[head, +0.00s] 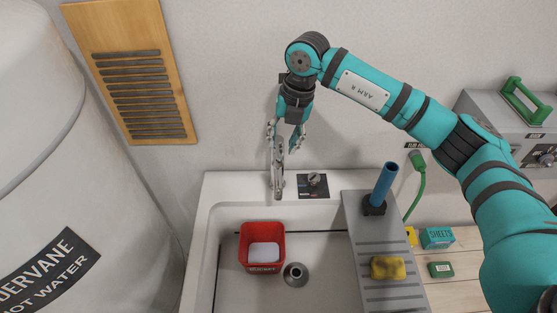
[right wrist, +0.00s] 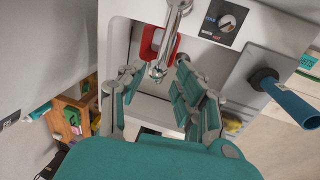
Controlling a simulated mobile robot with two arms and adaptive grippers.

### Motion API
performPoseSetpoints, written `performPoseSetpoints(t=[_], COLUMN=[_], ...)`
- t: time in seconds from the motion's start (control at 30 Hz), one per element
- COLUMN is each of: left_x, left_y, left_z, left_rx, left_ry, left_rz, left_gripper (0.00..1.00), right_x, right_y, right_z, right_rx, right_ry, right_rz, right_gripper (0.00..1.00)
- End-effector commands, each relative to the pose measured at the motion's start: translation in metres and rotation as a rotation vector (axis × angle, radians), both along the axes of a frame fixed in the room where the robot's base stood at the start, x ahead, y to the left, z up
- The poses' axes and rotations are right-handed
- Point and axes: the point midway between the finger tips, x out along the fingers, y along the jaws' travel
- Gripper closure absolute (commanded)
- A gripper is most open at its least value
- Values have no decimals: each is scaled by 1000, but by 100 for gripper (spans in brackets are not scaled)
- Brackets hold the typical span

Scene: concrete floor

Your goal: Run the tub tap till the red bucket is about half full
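The red bucket (head: 248,262) stands upright in the white tub (head: 212,215), below the tap. A pale, flat patch shows inside it; I cannot tell whether it is water or the bucket's bottom. The chrome tap (head: 278,180) rises at the tub's back rim, and its spout (right wrist: 160,66) shows in the right wrist view. A round knob (head: 313,181) sits on a dark plate right of the tap. My right gripper (head: 284,148) is above and behind the tap. Its fingers (right wrist: 160,92) are apart, with nothing held between them. My left gripper is out of view.
A grey ribbed drainboard (head: 385,290) at the tub's right holds a blue upright tube (head: 385,184) and a yellow sponge (head: 388,268). A dark drain piece (head: 295,273) is beside the bucket. A large white tank (head: 50,120) stands at left.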

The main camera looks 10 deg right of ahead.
Motion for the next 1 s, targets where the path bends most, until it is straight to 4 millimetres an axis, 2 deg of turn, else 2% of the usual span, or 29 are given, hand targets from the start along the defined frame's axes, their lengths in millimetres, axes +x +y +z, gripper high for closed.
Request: performPoseSetpoints(t=[0.03, 0.23, 0.37, 0.6, 0.63, 0.87, 1.0], left_x=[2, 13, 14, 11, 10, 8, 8], left_y=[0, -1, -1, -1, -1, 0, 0], left_z=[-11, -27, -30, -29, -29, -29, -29], left_rx=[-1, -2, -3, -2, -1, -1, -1], left_ry=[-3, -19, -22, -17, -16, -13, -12], left_rz=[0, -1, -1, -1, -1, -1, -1], left_gripper=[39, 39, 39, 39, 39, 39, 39], right_x=[0, 2, 2, 3, 3, 3, 3], right_y=[2, 9, 11, 11, 11, 11, 11], right_z=[-18, -51, -59, -58, -58, -58, -58], right_rx=[0, 0, -1, -1, -1, 0, 0], right_ry=[3, 2, 1, 0, 0, 0, 0], right_rz=[1, 0, 0, 0, 0, 0, 0], right_gripper=[67, 67, 67, 67, 68, 98, 100])
